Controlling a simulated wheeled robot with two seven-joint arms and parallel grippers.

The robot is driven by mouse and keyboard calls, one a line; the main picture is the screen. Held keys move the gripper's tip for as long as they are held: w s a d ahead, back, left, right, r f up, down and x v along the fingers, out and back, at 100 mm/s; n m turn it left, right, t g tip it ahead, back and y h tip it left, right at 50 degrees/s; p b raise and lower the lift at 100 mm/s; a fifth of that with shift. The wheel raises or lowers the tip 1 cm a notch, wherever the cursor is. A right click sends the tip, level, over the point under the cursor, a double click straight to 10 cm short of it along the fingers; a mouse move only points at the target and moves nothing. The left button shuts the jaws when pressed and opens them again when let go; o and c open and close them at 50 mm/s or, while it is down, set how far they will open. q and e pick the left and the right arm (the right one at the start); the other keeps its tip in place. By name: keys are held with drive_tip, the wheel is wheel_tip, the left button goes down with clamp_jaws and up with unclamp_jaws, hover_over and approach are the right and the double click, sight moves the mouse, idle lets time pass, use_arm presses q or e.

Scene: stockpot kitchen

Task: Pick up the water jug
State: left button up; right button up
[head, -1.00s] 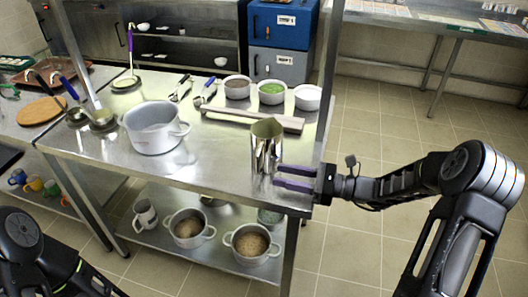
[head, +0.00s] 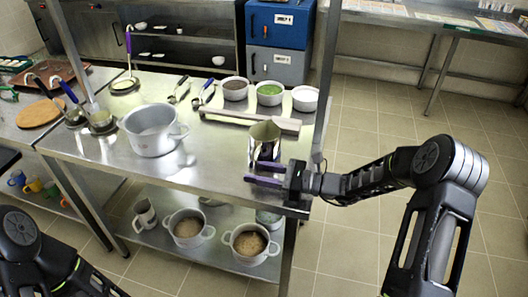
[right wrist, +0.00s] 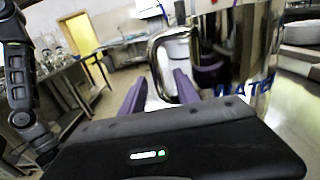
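The water jug (head: 264,138) is a shiny metal pitcher standing upright near the right front corner of the steel table. In the right wrist view the jug (right wrist: 238,45) is large, with blue "WATER" lettering and a metal loop handle on its left side. My right gripper (head: 250,174) has purple fingers and is at the jug's near side, low by its base. In the right wrist view the fingers (right wrist: 158,88) are apart, with the handle just ahead of them. I cannot tell whether they touch it. My left arm shows at bottom left; its gripper is not visible.
A grey pot (head: 152,130) stands left of the jug on the table (head: 205,150). Pots stand on the lower shelf. The floor right of the table is clear.

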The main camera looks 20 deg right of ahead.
drive_tip(key=shift+w+a, duration=0.15)
drive_tip(key=shift+c, duration=0.2)
idle(0.3)
clamp_jaws()
idle(1.1)
